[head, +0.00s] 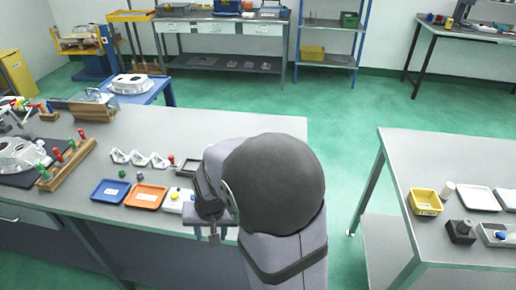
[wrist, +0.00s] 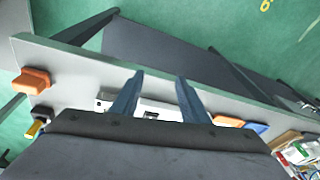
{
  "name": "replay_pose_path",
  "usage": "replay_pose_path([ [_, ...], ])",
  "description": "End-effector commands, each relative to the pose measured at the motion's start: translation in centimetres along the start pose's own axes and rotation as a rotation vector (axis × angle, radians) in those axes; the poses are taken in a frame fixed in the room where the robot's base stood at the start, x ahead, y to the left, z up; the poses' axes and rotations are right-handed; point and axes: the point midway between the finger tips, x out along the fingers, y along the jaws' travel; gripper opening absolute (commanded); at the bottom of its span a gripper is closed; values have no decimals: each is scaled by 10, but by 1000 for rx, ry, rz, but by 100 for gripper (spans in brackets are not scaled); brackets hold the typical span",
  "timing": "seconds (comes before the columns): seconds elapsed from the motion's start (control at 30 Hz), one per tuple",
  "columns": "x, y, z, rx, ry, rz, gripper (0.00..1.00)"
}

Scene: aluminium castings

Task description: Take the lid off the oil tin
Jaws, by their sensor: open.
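My gripper (head: 211,234) hangs in front of the near edge of the left bench in the head view. In the wrist view its two blue fingers (wrist: 159,78) are spread apart with nothing held between them. I cannot pick out the oil tin or its lid for certain in either view. A dark block-like container (head: 460,231) with a darker top stands on the right bench, well away from my gripper; I cannot tell if it is the tin. My arm hides part of the left bench.
The left bench (head: 225,127) holds a blue tray (head: 110,191), an orange tray (head: 145,195) and a white item (head: 173,202). A yellow bin (head: 425,202), a white cylinder (head: 447,190) and pale trays (head: 477,199) stand on the right bench. Green floor separates the benches.

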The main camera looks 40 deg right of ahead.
Motion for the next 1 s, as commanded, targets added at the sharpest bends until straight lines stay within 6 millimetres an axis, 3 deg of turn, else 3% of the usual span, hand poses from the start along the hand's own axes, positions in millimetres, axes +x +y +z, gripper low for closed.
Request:
replay_pose_path([
  [0.03, -18, 1, -32, 171, 10, -4, 41],
  [0.1, -18, 6, -63, 403, 18, -12, 41],
  [0.27, -14, 28, -129, 925, 24, -38, 41],
  [0.5, -11, 82, -216, 1686, 12, -98, 41],
  [0.6, -11, 107, -244, 1964, -2, -130, 41],
  [0.8, -12, 149, -280, 2375, -38, -183, 41],
  [1.0, -14, 169, -293, 2555, -62, -210, 41],
])
